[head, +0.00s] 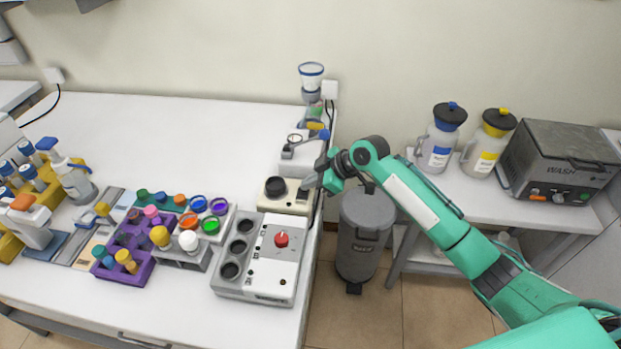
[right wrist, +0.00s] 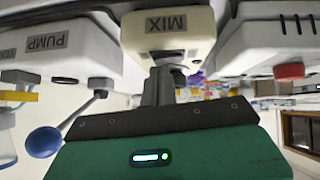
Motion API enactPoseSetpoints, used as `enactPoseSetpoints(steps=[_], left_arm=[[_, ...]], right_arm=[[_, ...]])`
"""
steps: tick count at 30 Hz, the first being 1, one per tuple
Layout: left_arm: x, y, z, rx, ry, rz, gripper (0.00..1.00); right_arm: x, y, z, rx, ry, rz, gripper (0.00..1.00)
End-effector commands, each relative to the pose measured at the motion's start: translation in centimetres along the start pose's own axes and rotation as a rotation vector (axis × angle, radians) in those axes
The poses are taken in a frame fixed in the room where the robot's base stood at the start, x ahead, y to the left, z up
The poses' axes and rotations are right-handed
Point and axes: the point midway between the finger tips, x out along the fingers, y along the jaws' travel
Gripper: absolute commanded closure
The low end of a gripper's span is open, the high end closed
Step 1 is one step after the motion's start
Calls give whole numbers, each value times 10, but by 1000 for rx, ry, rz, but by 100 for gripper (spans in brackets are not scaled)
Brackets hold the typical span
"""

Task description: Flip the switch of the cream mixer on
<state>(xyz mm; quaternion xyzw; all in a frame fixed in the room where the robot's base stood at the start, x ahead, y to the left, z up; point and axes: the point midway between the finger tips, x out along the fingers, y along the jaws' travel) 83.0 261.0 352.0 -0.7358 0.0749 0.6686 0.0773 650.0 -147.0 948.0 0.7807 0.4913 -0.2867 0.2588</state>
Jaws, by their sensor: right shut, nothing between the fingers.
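The cream mixer (head: 270,204) is a small cream box with a black round cup on top, near the right edge of the white table in the head view. In the right wrist view, which is upside down, the cream mixer (right wrist: 140,38) shows its face with a MIX label. A small dark part below the label is partly hidden by my fingers; it may be the switch, and I cannot tell its position. My right gripper (head: 309,183) is shut and empty at the mixer's right end. Its fingertips (right wrist: 166,72) are close to the MIX face; contact is unclear. My left gripper is out of view.
The white pump unit (head: 300,158) with a blue-knobbed lever stands behind the mixer. A grey-white device (head: 262,278) with a red knob stands in front. Tube racks, including a purple rack (head: 133,262), fill the left. A grey bin (head: 362,240) stands beside the table.

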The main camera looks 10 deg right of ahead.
Motion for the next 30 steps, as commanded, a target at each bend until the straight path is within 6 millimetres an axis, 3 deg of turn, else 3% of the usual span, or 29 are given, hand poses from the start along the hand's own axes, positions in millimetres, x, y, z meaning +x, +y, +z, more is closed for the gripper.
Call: enactPoseSetpoints(steps=[14, 30], left_arm=[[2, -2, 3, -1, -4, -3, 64], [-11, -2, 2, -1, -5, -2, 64]], right_arm=[[4, 1, 4, 1, -3, -2, 100], [0, -15, 0, 2, -2, -3, 100]])
